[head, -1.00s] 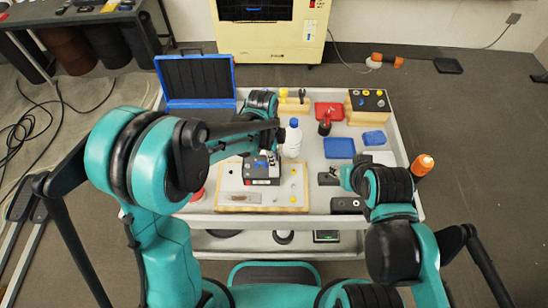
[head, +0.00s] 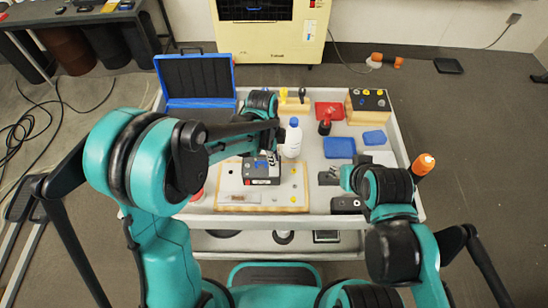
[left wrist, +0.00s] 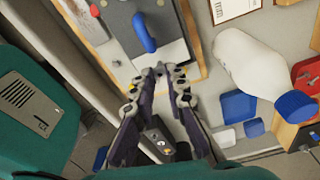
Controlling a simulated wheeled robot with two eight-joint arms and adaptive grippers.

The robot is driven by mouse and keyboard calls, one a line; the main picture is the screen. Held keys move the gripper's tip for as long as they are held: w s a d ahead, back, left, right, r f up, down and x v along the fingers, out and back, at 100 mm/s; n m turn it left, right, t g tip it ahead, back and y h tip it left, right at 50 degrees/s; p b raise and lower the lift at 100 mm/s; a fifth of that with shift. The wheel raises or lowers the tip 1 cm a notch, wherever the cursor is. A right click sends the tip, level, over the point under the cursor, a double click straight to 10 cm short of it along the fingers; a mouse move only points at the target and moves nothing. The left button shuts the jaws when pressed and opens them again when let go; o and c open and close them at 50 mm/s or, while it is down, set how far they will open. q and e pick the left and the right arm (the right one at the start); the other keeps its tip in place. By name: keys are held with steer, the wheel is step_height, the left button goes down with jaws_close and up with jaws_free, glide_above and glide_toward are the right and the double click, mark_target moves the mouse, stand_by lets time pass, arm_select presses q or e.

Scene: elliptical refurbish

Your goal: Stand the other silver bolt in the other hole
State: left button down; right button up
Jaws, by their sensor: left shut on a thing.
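My left gripper (head: 268,158) is over a black block (head: 258,172) on the wood-edged board (head: 265,208). In the left wrist view its fingertips (left wrist: 160,78) are closed in beside the dark block (left wrist: 165,30) with a blue handle (left wrist: 145,33). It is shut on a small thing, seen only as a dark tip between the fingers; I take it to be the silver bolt. The holes cannot be made out. My right gripper (head: 345,177) is low at the right, largely hidden by its own arm.
A white bottle (head: 292,142) stands just behind the board, close to my left gripper. An open blue case (head: 196,80) stands at the back left. An orange-capped bottle (head: 424,164) is at the right edge.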

arm_select(q)
steer(key=shift+f+b, duration=0.6)
steer(key=shift+f, duration=0.05)
stand_by(0.8)
steer(key=c, duration=1.5)
jaws_free()
steer(key=shift+o, duration=0.2)
steer(key=shift+r, duration=0.1)
step_height(320, 180, up, 12)
steer(key=a, duration=0.1)
steer(key=shift+w+a, duration=0.15)
steer(key=shift+a, duration=0.05)
steer(key=s+a+n+t+b, duration=0.1)
steer(key=s+a+n+t, duration=0.2)
steer(key=s+a+n, duration=0.3)
steer(key=s+a+n+t+y+b, duration=0.1)
steer(key=s+a+n+t, duration=0.3)
steer(key=a+n, duration=0.6)
steer(key=s+n, duration=0.2)
steer(key=n, duration=0.2)
steer(key=shift+s, duration=0.25)
